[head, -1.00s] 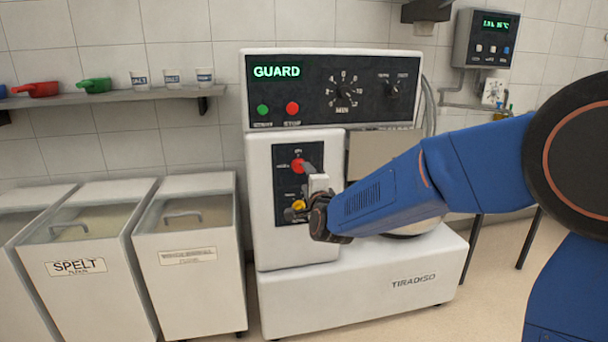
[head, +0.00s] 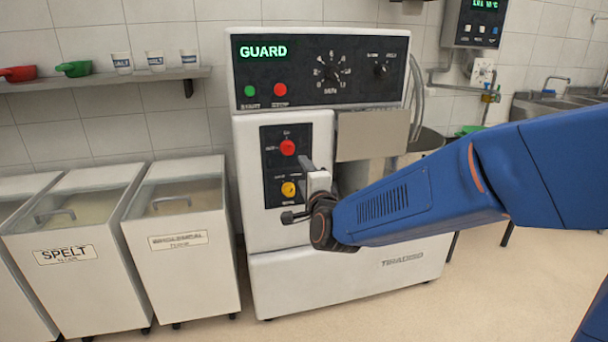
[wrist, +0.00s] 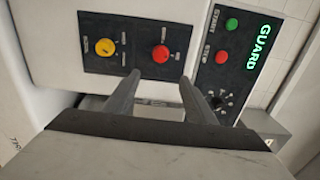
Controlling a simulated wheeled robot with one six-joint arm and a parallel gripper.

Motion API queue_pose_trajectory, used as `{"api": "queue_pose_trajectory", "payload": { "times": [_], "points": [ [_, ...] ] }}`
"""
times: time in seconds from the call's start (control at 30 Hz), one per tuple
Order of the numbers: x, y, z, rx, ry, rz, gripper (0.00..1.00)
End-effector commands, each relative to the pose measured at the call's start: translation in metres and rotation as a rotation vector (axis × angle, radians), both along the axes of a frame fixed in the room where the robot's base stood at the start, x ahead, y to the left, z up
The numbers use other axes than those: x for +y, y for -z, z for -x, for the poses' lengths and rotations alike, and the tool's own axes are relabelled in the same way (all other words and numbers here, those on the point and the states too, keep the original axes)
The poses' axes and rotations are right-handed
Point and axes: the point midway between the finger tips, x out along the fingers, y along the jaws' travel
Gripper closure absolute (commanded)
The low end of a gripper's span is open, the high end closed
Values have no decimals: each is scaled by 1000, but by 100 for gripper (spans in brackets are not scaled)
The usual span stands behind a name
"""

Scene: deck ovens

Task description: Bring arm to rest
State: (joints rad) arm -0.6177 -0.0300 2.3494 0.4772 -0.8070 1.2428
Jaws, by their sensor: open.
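My gripper (head: 297,190) is at the end of my blue arm, in front of the white mixer (head: 292,222). In the wrist view my gripper (wrist: 160,98) has its two dark fingers apart with nothing between them. Beyond the fingertips is the mixer's small dark panel with a red knob (wrist: 160,54) and a yellow knob (wrist: 105,47). In the head view the red knob (head: 287,148) and yellow knob (head: 289,189) show just left of my gripper. I see no clear contact with the panel.
The mixer's display (head: 263,51) reads GUARD. A grey plate (head: 372,136) stands right of the panel. White flour bins, one labelled SPELT (head: 65,254), stand at the left. A shelf (head: 110,80) holds scoops and cups. A sink (head: 560,100) is at the far right. Floor is free in front.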

Motion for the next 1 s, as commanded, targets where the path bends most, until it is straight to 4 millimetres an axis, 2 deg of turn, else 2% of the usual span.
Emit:
{"api": "queue_pose_trajectory", "payload": {
  "times": [0.17, 0.27, 0.47, 0.77, 1.0],
  "points": [
    [-11, -2, 3, 16, -7, 49, 50],
    [-30, -1, 11, 48, -26, 145, 50],
    [-83, 10, 44, 143, -97, 421, 50],
    [-165, 40, 124, 293, -245, 840, 50],
    [-231, 69, 211, 432, -397, 1145, 50]
  ]
}}
